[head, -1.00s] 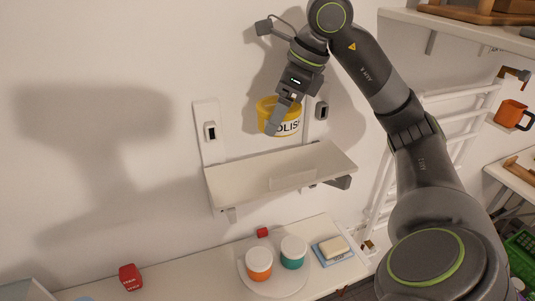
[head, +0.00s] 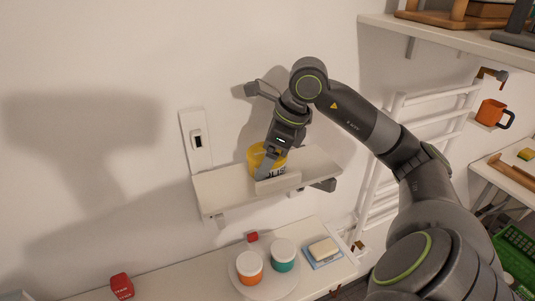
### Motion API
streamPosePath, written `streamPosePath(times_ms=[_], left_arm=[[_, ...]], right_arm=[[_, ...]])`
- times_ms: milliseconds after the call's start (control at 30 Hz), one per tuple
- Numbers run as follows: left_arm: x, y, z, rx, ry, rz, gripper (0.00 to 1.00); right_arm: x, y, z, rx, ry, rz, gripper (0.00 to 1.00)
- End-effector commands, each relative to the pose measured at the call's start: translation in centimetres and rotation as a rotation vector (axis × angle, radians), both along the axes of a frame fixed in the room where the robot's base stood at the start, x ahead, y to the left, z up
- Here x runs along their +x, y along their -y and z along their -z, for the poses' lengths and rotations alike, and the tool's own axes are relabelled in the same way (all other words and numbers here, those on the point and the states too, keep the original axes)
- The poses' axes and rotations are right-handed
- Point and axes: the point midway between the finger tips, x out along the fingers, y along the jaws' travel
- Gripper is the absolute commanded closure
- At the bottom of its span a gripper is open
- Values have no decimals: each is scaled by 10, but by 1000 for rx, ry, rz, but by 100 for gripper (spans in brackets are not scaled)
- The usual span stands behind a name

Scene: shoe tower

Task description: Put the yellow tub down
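The yellow tub (head: 255,157) with a dark-lettered label is at the white wall shelf (head: 222,189), behind the small raised lip at the shelf's front. My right gripper (head: 268,166) comes down over the tub from above, with a finger in front of its label. The gripper appears closed on the tub's near wall, though the far finger is hidden. The tub looks upright and its base is hidden by the lip, so I cannot tell whether it touches the shelf. My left gripper is not in view.
Below, a counter holds a round tray (head: 287,290) with an orange tub (head: 249,268) and a teal tub (head: 283,255). A soap dish (head: 323,263), a small red block (head: 252,237) and a red tin (head: 121,286) are nearby. The shelf's left part is bare.

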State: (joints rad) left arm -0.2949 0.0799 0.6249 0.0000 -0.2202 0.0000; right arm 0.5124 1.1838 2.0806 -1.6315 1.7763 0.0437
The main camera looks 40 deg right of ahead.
Motion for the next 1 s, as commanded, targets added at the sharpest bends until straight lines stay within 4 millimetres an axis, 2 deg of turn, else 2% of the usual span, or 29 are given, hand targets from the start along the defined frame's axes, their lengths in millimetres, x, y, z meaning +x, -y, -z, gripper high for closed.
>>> streamPosePath(times_ms=[267,300,333,700,767,1000], left_arm=[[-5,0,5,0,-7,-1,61],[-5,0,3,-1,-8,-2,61],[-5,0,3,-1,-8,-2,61],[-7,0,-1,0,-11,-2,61],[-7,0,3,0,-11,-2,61],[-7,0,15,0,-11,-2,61]], right_arm=[[0,0,3,0,1,-1,51],[0,0,1,0,0,0,17],[0,0,1,0,0,0,13],[0,0,-2,0,0,0,13],[-1,2,-4,-2,1,0,13],[-11,11,-36,-4,5,3,13]])
